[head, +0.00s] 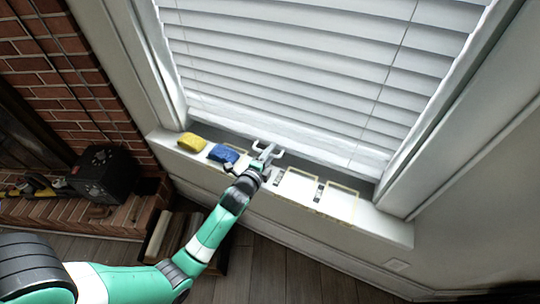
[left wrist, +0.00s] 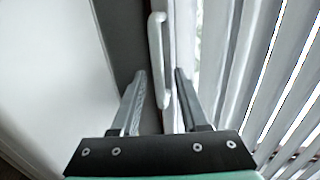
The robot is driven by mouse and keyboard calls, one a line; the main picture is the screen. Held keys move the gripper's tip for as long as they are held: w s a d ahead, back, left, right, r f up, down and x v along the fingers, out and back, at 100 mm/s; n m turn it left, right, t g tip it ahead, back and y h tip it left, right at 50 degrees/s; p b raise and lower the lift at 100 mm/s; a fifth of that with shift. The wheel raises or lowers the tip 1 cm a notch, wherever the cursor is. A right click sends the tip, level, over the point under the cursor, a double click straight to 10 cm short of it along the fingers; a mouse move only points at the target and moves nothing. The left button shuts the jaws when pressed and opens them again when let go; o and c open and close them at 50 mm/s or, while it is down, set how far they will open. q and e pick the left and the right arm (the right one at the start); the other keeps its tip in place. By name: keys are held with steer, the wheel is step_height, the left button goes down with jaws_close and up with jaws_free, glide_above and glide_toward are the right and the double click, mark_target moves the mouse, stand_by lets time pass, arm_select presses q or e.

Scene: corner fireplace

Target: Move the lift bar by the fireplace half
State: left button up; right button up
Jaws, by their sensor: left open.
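The lift bar, a white D-shaped handle (head: 281,152), is on the bottom rail of the window blind, above the sill. In the left wrist view the white bar (left wrist: 157,42) runs lengthwise, with its near end seen between my two fingers. My left gripper (head: 265,152) is open at the bar, and its fingertips also show in the wrist view (left wrist: 160,75). Neither finger is clearly pressed on the bar, and contact cannot be told. My right gripper is out of view.
The white sill (head: 392,226) holds a yellow sponge-like block (head: 191,142), a blue one (head: 223,153) and yellow-outlined rectangles (head: 341,203). The slatted blind (head: 300,70) rises close behind. A brick fireplace (head: 75,75) and black box (head: 105,173) stand left.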

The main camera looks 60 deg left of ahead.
arm_select(q)
steer(key=shift+c, duration=0.3)
jaws_close()
stand_by(1.1)
